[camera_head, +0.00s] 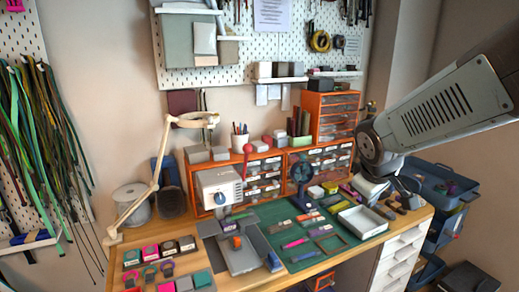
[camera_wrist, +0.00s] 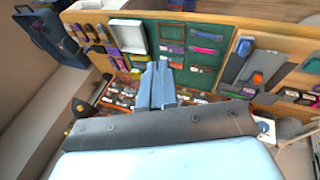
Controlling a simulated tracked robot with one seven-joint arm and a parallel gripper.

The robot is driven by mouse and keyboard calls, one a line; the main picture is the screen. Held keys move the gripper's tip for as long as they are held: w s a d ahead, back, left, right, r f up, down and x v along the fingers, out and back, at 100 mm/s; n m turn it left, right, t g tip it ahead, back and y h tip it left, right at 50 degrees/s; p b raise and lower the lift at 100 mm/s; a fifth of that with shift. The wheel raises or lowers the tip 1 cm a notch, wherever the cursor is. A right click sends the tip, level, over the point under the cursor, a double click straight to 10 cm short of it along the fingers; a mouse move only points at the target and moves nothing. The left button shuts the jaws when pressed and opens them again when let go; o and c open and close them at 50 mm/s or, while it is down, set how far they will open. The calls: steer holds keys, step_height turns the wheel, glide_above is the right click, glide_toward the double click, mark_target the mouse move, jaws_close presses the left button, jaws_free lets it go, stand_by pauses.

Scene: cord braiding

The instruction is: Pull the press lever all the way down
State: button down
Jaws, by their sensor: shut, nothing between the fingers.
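The press lever (camera_head: 247,163) stands upright with a red ball on its top, at the right side of a white press body (camera_head: 219,190) with a blue knob, at the back of the workbench in the head view. My gripper (camera_wrist: 158,70) shows in the wrist view with its two blue-grey fingers together and nothing between them. It is above the bench's right part, well to the right of the lever and apart from it. I cannot make out the lever in the wrist view.
A grey plate (camera_head: 241,259) with an orange piece lies in front of the press. A dark round-headed stand (camera_head: 300,172) is right of it. A green mat (camera_head: 290,236) holds tools and a white tray (camera_head: 363,220). A lamp arm (camera_head: 155,185) rises on the left; orange drawers (camera_head: 332,115) stand behind.

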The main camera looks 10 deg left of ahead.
steer(key=s+d+r+m+y, duration=0.1)
steer(key=s+d+r+m, duration=0.1)
steer(key=s, duration=0.4)
steer(key=s+d+r+m, duration=0.2)
steer(key=s+r+m, duration=0.3)
steer(key=s, duration=0.2)
steer(key=shift+d+r+m+y, duration=0.3)
steer(key=shift+d+r+y, duration=0.05)
steer(key=shift+r+y, duration=0.05)
steer(key=shift+s, duration=0.1)
